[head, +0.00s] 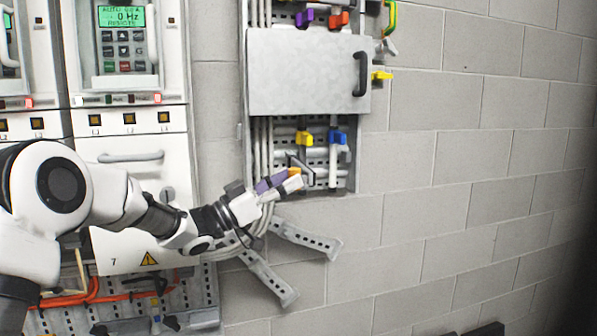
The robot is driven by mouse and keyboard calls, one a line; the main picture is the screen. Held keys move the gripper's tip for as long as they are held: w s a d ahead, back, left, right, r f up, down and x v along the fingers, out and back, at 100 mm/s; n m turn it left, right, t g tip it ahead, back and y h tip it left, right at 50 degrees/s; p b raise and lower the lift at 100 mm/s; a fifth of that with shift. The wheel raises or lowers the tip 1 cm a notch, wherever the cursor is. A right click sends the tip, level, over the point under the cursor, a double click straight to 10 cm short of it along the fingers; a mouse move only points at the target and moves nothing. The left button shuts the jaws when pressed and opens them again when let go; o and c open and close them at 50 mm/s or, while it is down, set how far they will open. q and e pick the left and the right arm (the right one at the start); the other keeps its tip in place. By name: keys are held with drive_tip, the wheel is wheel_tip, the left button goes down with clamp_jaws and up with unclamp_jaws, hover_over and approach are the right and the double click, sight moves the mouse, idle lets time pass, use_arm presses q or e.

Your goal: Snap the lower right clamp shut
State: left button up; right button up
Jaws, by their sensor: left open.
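A wall panel holds coloured clamps over pale cables. In its lower part are a yellow clamp (304,138) and a blue clamp (338,137), the blue one farther right. Below them, a purple piece (270,181) and a small orange piece (294,172) show right at my left gripper. My left gripper (292,185) is open at the panel's bottom edge, below the yellow and blue clamps. It overlaps the purple and orange pieces in the picture; I cannot tell whether it touches them. My right gripper is not in view.
A grey cover with a black handle (361,74) spans the panel's middle. Above it are a purple clamp (305,18) and an orange clamp (339,19). Drive cabinets (130,60) stand at left. Slotted metal brackets (305,239) stick out below the panel. The block wall at right is clear.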

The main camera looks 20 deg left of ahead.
use_arm(q)
drive_tip(key=shift+x, duration=1.25)
drive_tip(key=shift+s, duration=0.15)
drive_tip(key=shift+a, duration=0.1)
drive_tip(key=c, duration=0.6)
drive_tip(key=shift+r, duration=0.1)
clamp_jaws()
drive_tip(key=shift+d, duration=0.25)
